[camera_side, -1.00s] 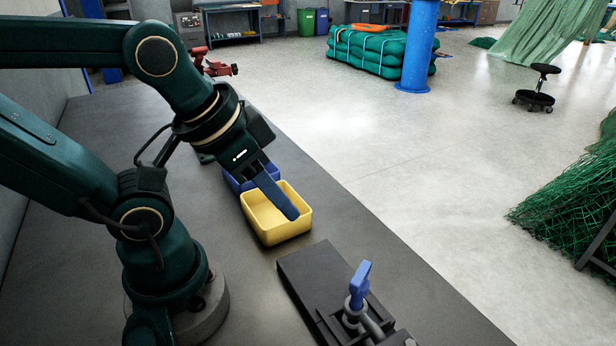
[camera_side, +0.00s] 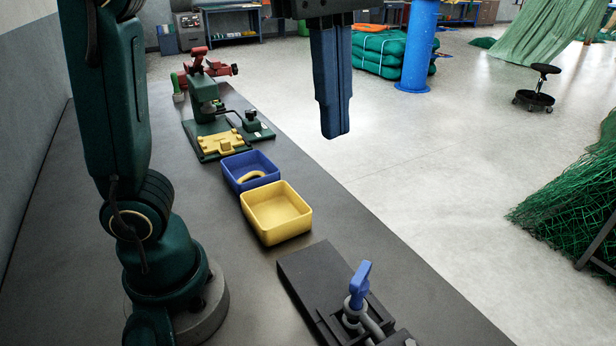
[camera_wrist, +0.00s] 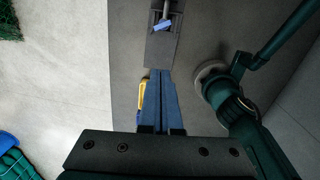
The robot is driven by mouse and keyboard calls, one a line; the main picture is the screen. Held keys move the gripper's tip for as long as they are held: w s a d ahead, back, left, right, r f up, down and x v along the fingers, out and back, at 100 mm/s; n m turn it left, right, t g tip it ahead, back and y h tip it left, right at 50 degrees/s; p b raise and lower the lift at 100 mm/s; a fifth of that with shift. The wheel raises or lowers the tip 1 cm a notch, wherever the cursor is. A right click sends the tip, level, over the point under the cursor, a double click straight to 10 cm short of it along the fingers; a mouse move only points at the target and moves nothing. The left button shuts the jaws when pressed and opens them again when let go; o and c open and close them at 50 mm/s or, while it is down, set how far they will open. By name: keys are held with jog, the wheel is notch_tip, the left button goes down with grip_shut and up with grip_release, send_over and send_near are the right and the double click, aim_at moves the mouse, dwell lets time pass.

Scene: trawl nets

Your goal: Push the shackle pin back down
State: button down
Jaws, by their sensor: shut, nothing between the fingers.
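The shackle pin has a blue flat handle (camera_side: 360,284) and stands upright, raised out of the grey shackle (camera_side: 366,318). The shackle is held on a dark block (camera_side: 305,284) at the front of the bench. In the wrist view the blue handle (camera_wrist: 162,27) shows at the top, on the dark block (camera_wrist: 161,52). My gripper (camera_side: 336,136) points down with its blue fingers shut and empty, high above the bench and well apart from the pin. Its fingers also show in the wrist view (camera_wrist: 158,72).
An empty yellow bin (camera_side: 276,212) stands behind the block. A blue bin (camera_side: 250,172) with a yellow curved piece in it is beyond. A green fixture with a yellow plate (camera_side: 221,143) and a red vise (camera_side: 208,66) are farther back. The space above the pin is clear.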

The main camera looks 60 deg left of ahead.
aim_at(361, 271)
jog(key=w+d+f+g, duration=0.1)
jog(key=w+d+f, duration=0.1)
jog(key=d, duration=0.3)
jog(key=shift+m, duration=0.3)
jog(key=shift+a+f, duration=0.2)
jog(key=shift+f, duration=6.8)
jog(key=shift+f, duration=1.6)
jog(key=shift+r, duration=0.1)
